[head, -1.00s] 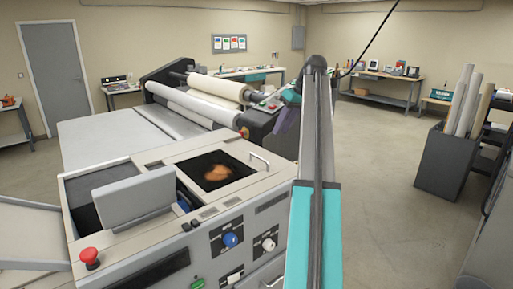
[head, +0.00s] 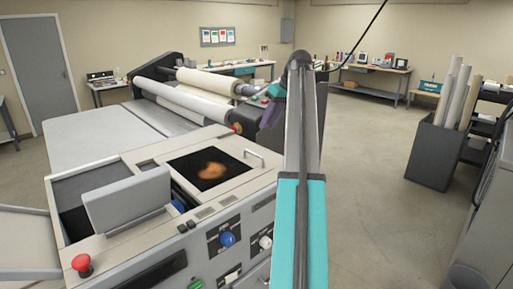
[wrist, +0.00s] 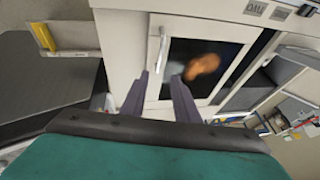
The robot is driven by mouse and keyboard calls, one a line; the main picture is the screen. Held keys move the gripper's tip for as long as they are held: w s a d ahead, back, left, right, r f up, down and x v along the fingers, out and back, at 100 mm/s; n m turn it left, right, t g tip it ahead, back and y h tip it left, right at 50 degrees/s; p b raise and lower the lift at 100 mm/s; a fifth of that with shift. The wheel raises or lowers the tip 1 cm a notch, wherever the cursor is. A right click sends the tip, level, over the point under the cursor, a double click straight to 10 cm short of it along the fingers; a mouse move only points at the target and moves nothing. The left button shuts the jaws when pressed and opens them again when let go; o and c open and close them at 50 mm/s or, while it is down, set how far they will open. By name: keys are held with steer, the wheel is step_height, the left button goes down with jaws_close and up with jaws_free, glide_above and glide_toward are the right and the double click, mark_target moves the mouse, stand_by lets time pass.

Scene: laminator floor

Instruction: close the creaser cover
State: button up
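The creaser machine (head: 205,215) stands at lower left in the head view. A grey flap (head: 127,199) stands tilted up over a dark open recess on its top. Beside it, a framed dark window (head: 208,169) with an orange-brown patch lies in the top, with a metal bar handle (head: 254,158) near its right edge. I cannot tell for certain which part is the creaser cover. In the wrist view, my gripper (wrist: 160,88) is open and empty, its two purple fingers apart and pointing toward the handle (wrist: 163,48) and window (wrist: 208,66). Contact is not visible.
A red stop button (head: 81,263) and a blue knob (head: 227,239) sit on the machine. The laminator rollers (head: 188,106) are behind it. A dark bin of rolls (head: 433,157) stands at right. The floor between (head: 365,160) is clear.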

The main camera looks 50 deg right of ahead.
steer(key=p, duration=0.5)
glide_above(256, 162)
steer(key=shift+a+f, duration=0.15)
steer(key=shift+f, duration=5.7)
jaws_close()
